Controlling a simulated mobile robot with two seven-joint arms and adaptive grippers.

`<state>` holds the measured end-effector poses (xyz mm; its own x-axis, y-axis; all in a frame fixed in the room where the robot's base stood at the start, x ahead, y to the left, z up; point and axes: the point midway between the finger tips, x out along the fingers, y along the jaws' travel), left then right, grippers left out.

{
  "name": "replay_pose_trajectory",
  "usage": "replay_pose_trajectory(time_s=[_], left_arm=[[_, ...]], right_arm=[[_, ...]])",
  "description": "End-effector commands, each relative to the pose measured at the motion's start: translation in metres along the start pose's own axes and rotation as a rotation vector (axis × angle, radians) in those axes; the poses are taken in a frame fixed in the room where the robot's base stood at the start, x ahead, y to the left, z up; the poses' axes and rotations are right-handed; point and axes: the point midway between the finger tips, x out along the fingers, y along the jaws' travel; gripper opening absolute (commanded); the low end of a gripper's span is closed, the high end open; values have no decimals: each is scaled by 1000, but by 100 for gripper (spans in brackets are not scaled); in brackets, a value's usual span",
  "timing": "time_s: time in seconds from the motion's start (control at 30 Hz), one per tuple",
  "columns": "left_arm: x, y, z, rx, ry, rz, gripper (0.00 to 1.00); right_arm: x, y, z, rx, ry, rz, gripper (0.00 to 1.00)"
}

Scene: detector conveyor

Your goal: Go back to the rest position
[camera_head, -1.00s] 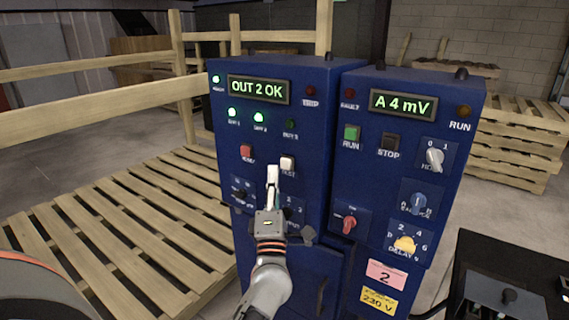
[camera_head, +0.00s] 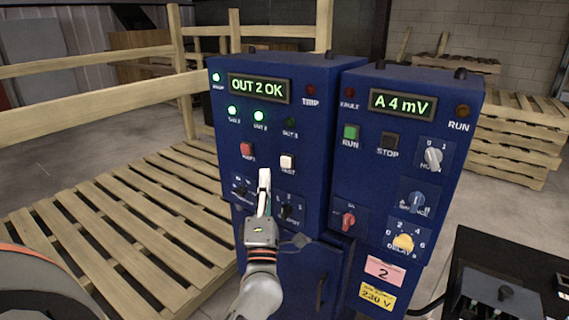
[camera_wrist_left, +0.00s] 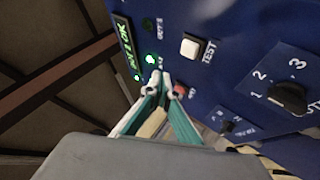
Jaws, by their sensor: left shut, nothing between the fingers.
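In the left wrist view the closed fingers (camera_wrist_left: 160,85) point at the panel, apart from the TEST button (camera_wrist_left: 190,47) and near the red button (camera_wrist_left: 180,90). My right gripper is not in view.
A wooden pallet platform (camera_head: 120,240) with rails stands at left. A dark machine (camera_head: 525,250) is at lower right.

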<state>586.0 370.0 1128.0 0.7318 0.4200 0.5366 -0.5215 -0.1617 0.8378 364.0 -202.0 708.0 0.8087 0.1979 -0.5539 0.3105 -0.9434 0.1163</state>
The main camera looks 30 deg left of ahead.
Motion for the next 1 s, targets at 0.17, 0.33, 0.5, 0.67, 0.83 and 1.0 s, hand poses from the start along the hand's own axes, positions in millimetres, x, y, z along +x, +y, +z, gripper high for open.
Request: replay_pose_trajectory(time_s=[0.17, 0.33, 0.5, 0.67, 0.83, 1.0], left_arm=[[0, 0, 0, 0, 0, 0, 0], [0, 0, 0, 0, 0, 0, 0], [-42, -30, 29, 228, -180, -54, 0], [-124, -83, 64, 576, -482, -129, 0], [-226, -140, 75, 908, -805, -192, 0], [-333, -184, 58, 1194, -1120, -231, 0]], right_arm=[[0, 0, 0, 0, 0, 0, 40], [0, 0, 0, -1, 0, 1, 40], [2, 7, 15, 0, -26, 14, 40], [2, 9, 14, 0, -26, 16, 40], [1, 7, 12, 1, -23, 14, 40], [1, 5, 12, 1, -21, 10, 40]])
